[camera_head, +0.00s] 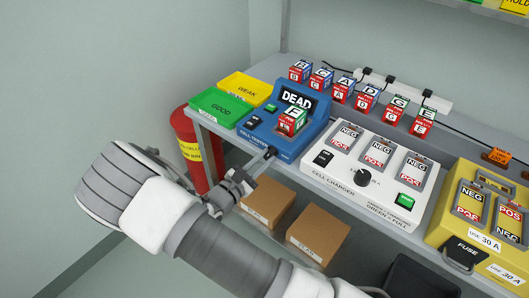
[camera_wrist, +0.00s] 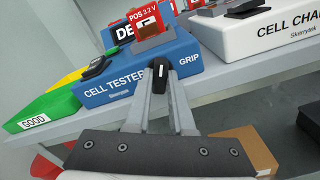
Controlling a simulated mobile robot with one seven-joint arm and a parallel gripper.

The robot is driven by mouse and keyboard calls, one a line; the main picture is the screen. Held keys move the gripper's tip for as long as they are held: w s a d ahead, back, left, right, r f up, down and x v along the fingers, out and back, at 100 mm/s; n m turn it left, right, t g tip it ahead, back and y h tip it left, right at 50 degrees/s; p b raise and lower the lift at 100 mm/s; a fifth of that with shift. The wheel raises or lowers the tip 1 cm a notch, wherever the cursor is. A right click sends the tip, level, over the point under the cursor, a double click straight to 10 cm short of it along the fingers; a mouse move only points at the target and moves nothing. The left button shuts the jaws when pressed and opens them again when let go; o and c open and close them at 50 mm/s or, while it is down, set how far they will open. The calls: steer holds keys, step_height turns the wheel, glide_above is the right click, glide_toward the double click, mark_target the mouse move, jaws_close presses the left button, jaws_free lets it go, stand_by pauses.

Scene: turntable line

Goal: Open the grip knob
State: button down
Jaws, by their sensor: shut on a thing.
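The blue cell tester (camera_head: 257,133) stands at the table's front edge, with DEAD on its raised display (camera_head: 296,98). A red, white and green cell (camera_head: 291,123) marked F sits upright in it; its red side shows in the wrist view (camera_wrist: 151,27). The dark grip knob (camera_wrist: 156,71) is on the tester's front, left of the word GRIP. My gripper (camera_head: 269,153) reaches up from the front, its two fingers closed on the knob. The fingers hide much of the knob, so its turn position is hard to tell.
Green GOOD (camera_head: 220,108) and yellow WEAK (camera_head: 245,87) trays lie left of the tester, and a red bin (camera_head: 187,150) stands beside the table. A white cell charger (camera_head: 334,185) is to the right. Several cells line the back. Cardboard boxes (camera_head: 318,234) sit below.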

steer(key=n+p, duration=0.2)
steer(key=n, duration=0.3)
steer(key=shift+p, duration=0.3)
stand_by(0.4)
steer(key=c, duration=1.1)
jaws_free()
steer(key=shift+o, duration=0.2)
steer(key=v, duration=1.7)
steer(key=shift+s, duration=0.2)
steer(key=shift+a, duration=0.1)
